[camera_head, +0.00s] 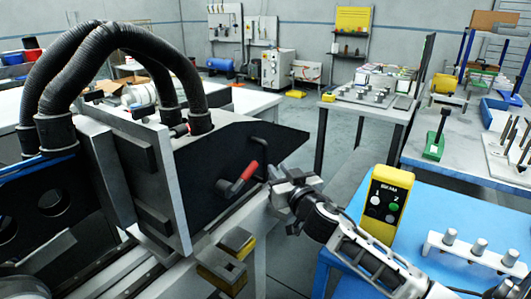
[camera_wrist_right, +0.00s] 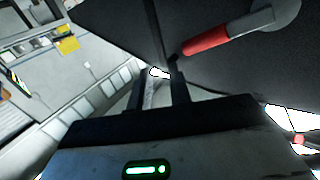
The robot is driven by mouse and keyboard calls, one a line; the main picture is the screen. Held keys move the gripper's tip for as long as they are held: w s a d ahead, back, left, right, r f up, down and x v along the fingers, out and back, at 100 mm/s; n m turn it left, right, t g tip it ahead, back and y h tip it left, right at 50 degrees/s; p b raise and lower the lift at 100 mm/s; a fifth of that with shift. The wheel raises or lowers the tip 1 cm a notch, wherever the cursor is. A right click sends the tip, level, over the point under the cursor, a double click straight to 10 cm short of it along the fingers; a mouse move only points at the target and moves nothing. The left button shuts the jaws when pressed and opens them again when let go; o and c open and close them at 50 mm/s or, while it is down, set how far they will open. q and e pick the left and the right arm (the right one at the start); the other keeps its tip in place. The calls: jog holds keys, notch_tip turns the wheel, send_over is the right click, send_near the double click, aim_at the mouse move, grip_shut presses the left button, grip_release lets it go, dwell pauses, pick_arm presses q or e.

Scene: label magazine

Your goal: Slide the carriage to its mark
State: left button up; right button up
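The carriage, a block with a light grey plate (camera_head: 160,185) and a dark side panel (camera_head: 222,165), stands on rails at the left in the head view. A red-gripped lever (camera_head: 243,178) is on the panel; it also shows in the wrist view (camera_wrist_right: 208,42). A thin black bar handle (camera_head: 265,146) sticks out from the panel's right part. My left gripper is out of view. I cannot make out the mark.
Ribbed black hoses (camera_head: 120,50) arch over the carriage. A yellow and grey notched block (camera_head: 226,258) sits at the rail's front. A yellow button box (camera_head: 383,205) and a grey pegged rack (camera_head: 478,252) stand on the blue table (camera_head: 440,203) at right.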

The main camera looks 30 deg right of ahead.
aim_at(266, 156)
jog(key=w, duration=0.3)
jog(key=w+d, duration=0.1)
jog(key=w, duration=0.5)
jog(key=shift+w+d, duration=0.15)
jog(key=shift+d, duration=0.25)
jog(key=shift+c, duration=0.3)
grip_shut()
